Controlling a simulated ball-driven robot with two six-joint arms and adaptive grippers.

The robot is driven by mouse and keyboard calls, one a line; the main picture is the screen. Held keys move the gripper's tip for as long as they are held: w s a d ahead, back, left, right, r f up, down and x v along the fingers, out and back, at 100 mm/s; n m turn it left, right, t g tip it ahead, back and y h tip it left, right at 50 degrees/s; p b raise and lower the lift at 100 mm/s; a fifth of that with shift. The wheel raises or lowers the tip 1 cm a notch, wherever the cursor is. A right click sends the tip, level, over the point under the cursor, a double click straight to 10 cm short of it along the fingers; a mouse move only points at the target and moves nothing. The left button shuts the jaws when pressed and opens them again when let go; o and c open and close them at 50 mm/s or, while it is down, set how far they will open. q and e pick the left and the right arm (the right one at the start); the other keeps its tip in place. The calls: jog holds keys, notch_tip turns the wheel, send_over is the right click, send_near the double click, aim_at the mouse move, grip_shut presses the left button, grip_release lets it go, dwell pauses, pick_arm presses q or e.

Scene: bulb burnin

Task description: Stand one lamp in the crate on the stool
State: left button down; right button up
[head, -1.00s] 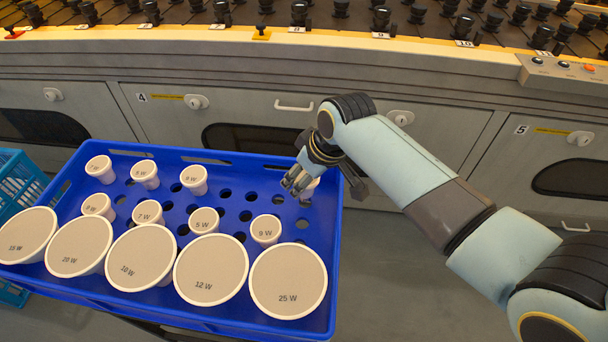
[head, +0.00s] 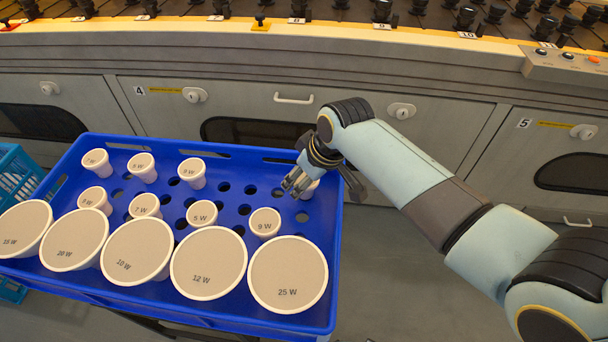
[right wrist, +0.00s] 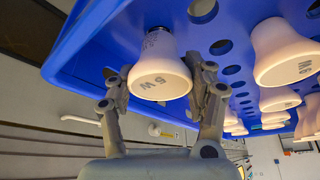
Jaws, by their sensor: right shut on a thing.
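My right gripper (head: 297,186) is at the back right corner of the blue crate (head: 325,250). It is shut on a small pale lamp (head: 309,188), mostly hidden by the fingers in the head view. In the right wrist view the held lamp (right wrist: 160,75) sits between the two fingers, its flat face towards the camera and its dark cap towards the crate's perforated floor. I cannot tell whether the cap is in a hole. Several small lamps (head: 264,222) and a front row of large lamps (head: 288,275) stand in the crate. My left gripper is not in view.
Free holes (head: 250,190) lie left of the gripper. The crate's raised rim (head: 240,152) runs close behind it. A grey cabinet (head: 230,100) with a rack of dark sockets (head: 382,12) stands behind. A teal crate (head: 15,175) is at the far left.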

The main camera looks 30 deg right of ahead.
jog(key=shift+f, duration=0.4)
jog(key=o, duration=1.3)
jog(key=shift+r, duration=0.1)
jog(key=v, duration=1.1)
jog(key=shift+s+r, duration=0.25)
jog(key=shift+r, duration=0.1)
